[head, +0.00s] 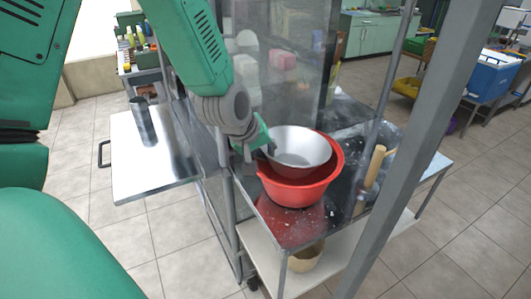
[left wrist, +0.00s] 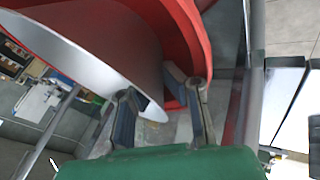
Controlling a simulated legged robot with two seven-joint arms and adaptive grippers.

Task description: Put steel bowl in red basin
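The steel bowl (head: 298,148) lies in the mouth of the red basin (head: 300,190), its rim above the basin's rim. The basin stands on the metal table of the press. My left gripper (head: 268,148) is at the left edge of the bowl. In the left wrist view its two fingers (left wrist: 162,108) are spread apart, with the edge of the steel bowl (left wrist: 105,55) between them and the red basin (left wrist: 185,40) behind. I see no finger closed on the rim. My right gripper is out of both views.
A clear panel and frame posts surround the table, with a thick grey post (head: 415,130) at the right front. A wooden-handled tool (head: 375,167) stands right of the basin. A steel side tray (head: 155,160) holds a metal cup (head: 143,121). A woven basket (head: 306,257) sits on the lower shelf.

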